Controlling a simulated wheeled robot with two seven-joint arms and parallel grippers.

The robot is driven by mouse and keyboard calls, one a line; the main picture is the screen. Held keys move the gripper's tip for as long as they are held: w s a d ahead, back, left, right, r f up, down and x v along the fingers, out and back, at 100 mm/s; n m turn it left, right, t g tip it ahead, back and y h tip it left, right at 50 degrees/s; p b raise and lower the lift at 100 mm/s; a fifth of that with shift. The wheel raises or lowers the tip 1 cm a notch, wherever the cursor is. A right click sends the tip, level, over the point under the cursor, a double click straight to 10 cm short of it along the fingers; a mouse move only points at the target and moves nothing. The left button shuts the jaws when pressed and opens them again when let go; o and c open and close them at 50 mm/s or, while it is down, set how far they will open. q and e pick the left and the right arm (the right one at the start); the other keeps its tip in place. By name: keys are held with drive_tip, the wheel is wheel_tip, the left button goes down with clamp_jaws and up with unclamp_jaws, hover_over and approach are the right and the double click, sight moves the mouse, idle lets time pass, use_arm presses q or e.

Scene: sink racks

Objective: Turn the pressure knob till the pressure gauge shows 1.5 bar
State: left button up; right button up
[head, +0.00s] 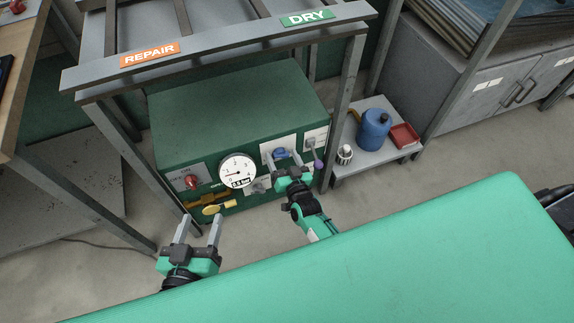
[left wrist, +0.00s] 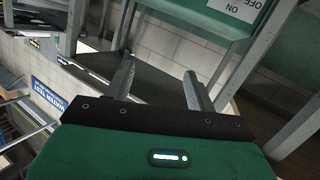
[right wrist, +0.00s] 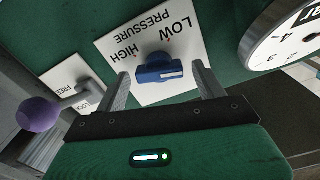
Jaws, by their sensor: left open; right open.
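The pressure knob (head: 280,153) is blue, on a white plate on the front of the green box; it also shows in the right wrist view (right wrist: 158,72), between the words LOW and HIGH. My right gripper (head: 283,157) is open in front of it, with one finger to each side of the knob in the picture; I cannot tell whether they touch it. The round white pressure gauge (head: 237,168) is left of the knob, its needle pointing left and its small digital readout hard to read. My left gripper (head: 199,221) is open and empty, low in front of the box's left end.
The green box (head: 235,110) also carries a red knob (head: 191,182), a yellow handle (head: 212,209) and a purple-tipped lever (head: 318,164). Metal rack posts stand at both sides. A blue can (head: 374,130) and red tray (head: 404,135) sit on a low shelf at right.

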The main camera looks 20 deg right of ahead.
sight(282, 157)
drive_tip(key=s, duration=0.3)
drive_tip(key=shift+s+p, duration=0.4)
use_arm(q)
drive_tip(key=f+g, duration=0.1)
drive_tip(key=s+a+g+y+p, duration=0.1)
drive_tip(key=a+f+g, duration=0.1)
drive_tip(key=shift+s+a+f+g+y, duration=0.2)
drive_tip(key=shift+s+f+g+y, duration=0.1)
drive_tip(key=shift+g, duration=0.1)
use_arm(e)
drive_tip(key=s, duration=1)
drive_tip(key=shift+d, duration=0.25)
use_arm(q)
drive_tip(key=shift+w, duration=0.1)
